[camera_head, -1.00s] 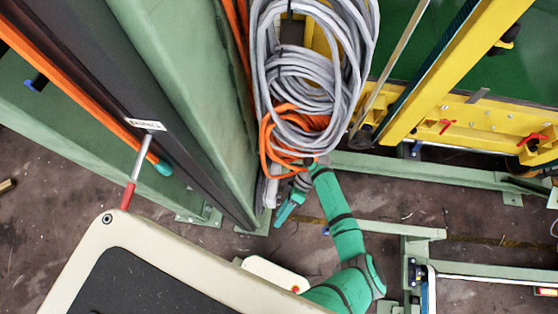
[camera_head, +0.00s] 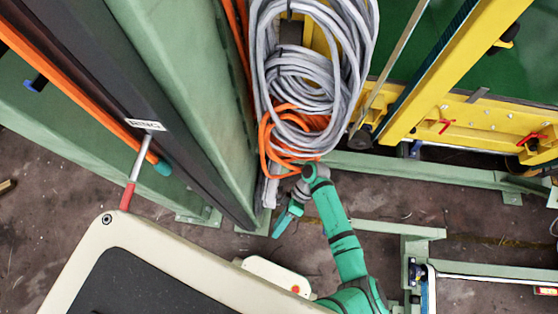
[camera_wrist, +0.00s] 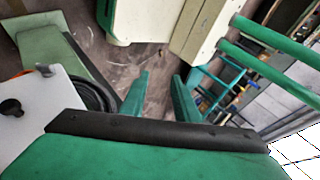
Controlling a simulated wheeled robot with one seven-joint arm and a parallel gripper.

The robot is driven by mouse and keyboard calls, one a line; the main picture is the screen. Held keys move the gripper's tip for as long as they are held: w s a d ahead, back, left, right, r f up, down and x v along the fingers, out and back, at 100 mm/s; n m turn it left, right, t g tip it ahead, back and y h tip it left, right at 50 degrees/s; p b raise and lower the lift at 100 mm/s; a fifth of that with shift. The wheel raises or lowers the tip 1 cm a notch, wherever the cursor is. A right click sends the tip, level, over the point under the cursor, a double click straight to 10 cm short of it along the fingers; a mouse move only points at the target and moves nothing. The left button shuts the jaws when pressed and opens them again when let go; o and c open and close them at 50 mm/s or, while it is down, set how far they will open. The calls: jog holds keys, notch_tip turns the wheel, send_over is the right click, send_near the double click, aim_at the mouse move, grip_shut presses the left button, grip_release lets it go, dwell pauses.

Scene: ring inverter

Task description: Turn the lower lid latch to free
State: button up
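I cannot tell for sure which part is the lower lid latch. Two small red handles, one on the left (camera_head: 446,126) and one on the right (camera_head: 531,139), sit on the yellow frame (camera_head: 475,118) at the upper right in the head view. My gripper (camera_head: 280,227) points down-left below the hanging cable coils, well left of these handles. In the wrist view my gripper (camera_wrist: 161,76) shows two green fingers apart with nothing between them. A white panel with a black knob (camera_wrist: 11,107) is at the left there, apart from the fingers.
Grey cable coils (camera_head: 305,75) and orange cable (camera_head: 270,150) hang just above my wrist. A green post (camera_head: 195,90) stands close on the left. Green floor rails (camera_head: 430,172) run to the right. Bare floor (camera_head: 400,205) shows between the rails.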

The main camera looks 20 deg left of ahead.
jog(key=w+d+f+m+t, duration=0.2)
jog(key=d+m+t, duration=0.1)
jog(key=d+t, duration=0.15)
jog(key=w+d+f+m+t, duration=0.2)
jog(key=d+f+m+t, duration=0.1)
jog(key=d, duration=0.3)
jog(key=s+d+r+m+t, duration=0.3)
jog(key=d+m+t, duration=0.1)
jog(key=d+t, duration=0.2)
jog(key=s+a+r+m+t, duration=0.1)
jog(key=a+r+m+t, duration=0.2)
jog(key=r, duration=0.7)
jog(key=s+a+r+m+t+h, duration=0.1)
jog(key=a+r+m+t, duration=0.2)
jog(key=r, duration=0.7)
jog(key=s+a+r+m+t+h, duration=0.1)
jog(key=a+r+m+t, duration=0.2)
jog(key=r, duration=0.7)
jog(key=shift+s+a+t, duration=0.2)
jog(key=shift+a+t, duration=0.15)
jog(key=shift+t, duration=0.9)
jog(key=shift+r, duration=0.1)
